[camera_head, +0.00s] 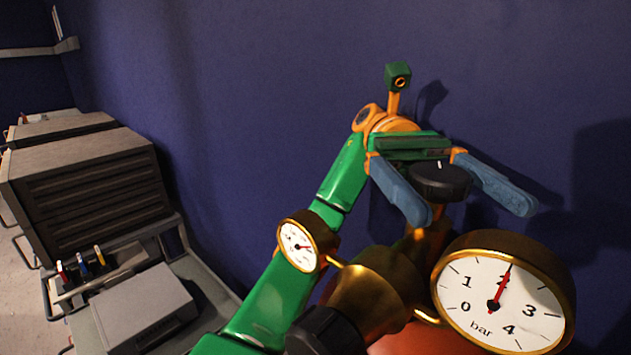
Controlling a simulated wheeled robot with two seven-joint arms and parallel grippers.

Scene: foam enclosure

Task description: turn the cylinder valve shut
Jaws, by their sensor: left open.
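The cylinder valve's black round knob (440,181) sits on top of a brass stem, with a small white mark on its top. My left gripper (478,212) has its two blue fingers spread apart, one on each side of the knob. The knob lies between the fingers, close to the palm; I cannot tell whether either finger touches it. The brass valve and regulator body (366,296) is below, on a reddish cylinder (415,342) mostly cut off by the lower edge. My right gripper is not in view.
A large brass gauge (503,295) in bar stands at front right, its needle near 2. A small gauge (298,246) is beside my green forearm. A black regulator knob (325,332) is at the bottom. Louvred grey equipment (85,185) stands left; a dark blue wall is behind.

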